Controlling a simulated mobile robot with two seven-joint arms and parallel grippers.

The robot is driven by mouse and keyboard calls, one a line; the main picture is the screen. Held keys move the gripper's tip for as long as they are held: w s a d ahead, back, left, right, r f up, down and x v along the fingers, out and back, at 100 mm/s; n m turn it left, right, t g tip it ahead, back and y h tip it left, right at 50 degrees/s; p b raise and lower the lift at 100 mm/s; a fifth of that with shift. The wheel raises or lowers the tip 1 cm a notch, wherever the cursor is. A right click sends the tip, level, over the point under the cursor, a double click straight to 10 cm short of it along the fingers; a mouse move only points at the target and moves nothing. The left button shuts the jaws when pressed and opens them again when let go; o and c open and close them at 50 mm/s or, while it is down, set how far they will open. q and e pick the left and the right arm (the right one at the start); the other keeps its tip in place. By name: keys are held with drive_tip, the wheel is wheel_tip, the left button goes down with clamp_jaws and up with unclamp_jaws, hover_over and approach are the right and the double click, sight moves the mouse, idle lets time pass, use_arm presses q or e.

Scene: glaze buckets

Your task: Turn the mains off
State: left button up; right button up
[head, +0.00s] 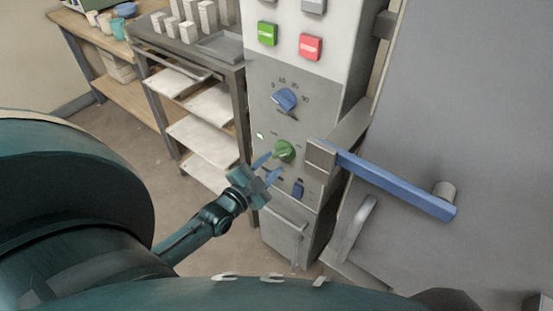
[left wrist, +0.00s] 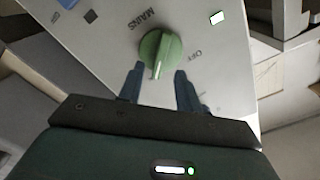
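The mains switch is a green rotary knob (head: 284,151) low on the grey control panel. In the left wrist view the green knob (left wrist: 159,52) sits between the words MAINS and OFF, and its raised grip points down toward my gripper. My left gripper (head: 269,168) is open just in front of the knob. In the left wrist view the blue fingertips (left wrist: 158,72) stand to either side of the knob's lower part, apart from each other. Whether they touch it is unclear. My right gripper does not show.
A lit indicator (head: 260,135) sits beside the knob. Above are a blue dial (head: 285,99), a green button (head: 267,34) and a red button (head: 310,46). A blue rocker switch (head: 298,189) lies below. A blue door handle (head: 395,184) juts out at right; a shelf rack (head: 196,97) stands at left.

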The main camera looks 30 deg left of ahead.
sight(280, 156)
use_arm(q)
drive_tip(key=shift+w+d, duration=0.1)
drive_tip(key=shift+w, duration=1.45)
clamp_jaws()
